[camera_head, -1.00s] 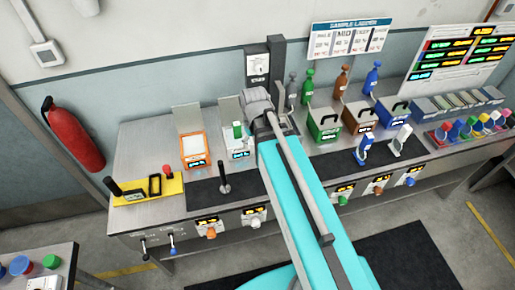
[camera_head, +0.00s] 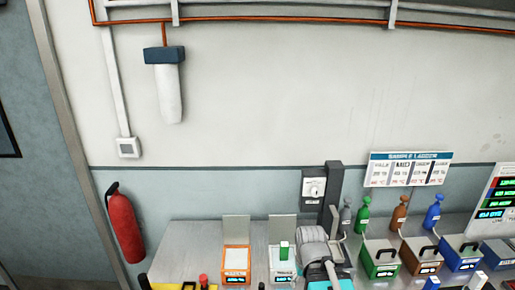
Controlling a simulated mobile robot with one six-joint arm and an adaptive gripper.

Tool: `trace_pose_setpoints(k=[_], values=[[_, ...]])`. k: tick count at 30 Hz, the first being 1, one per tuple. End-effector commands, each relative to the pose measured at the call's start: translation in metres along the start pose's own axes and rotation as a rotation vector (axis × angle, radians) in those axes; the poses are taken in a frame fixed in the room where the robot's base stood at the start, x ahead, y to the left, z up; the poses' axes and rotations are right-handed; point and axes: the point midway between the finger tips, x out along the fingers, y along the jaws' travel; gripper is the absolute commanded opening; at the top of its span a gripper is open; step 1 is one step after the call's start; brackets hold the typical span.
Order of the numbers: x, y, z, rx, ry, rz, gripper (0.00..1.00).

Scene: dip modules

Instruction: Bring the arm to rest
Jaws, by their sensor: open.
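My arm shows in the head view as a teal link (camera_head: 330,284) at the bottom edge, ending in a grey joint housing (camera_head: 313,247) at the bench. My gripper cannot be made out; it is out of sight beyond or behind the arm. The arm stands over the middle of the metal bench (camera_head: 190,240), just right of a small white device with a green block (camera_head: 284,250) and left of a green box (camera_head: 381,257).
An orange-framed device (camera_head: 236,264) stands left of the arm. A dark post (camera_head: 333,190) rises close behind it. Several bottles, such as the blue one (camera_head: 433,212), and boxes fill the right. A fire extinguisher (camera_head: 126,224) hangs at left. The bench front is cut off below.

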Motion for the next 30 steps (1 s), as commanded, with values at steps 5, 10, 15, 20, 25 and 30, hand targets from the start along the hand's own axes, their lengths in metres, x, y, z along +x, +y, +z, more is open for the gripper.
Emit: trace_pose_setpoints(k=[5, 10, 15, 20, 25, 30], values=[[0.038, 0.000, 0.000, -0.001, 0.000, 0.000, 0.76], [0.067, 0.000, 0.000, -0.001, 0.000, 0.000, 0.76], [0.085, 0.000, 0.000, -0.001, 0.000, 0.000, 0.76], [0.091, -0.001, 0.000, -0.001, 0.000, 0.000, 0.76], [0.090, -0.001, 0.000, -0.001, 0.000, 0.000, 0.76], [0.090, 0.000, 0.000, -0.001, 0.000, 0.000, 0.76]])
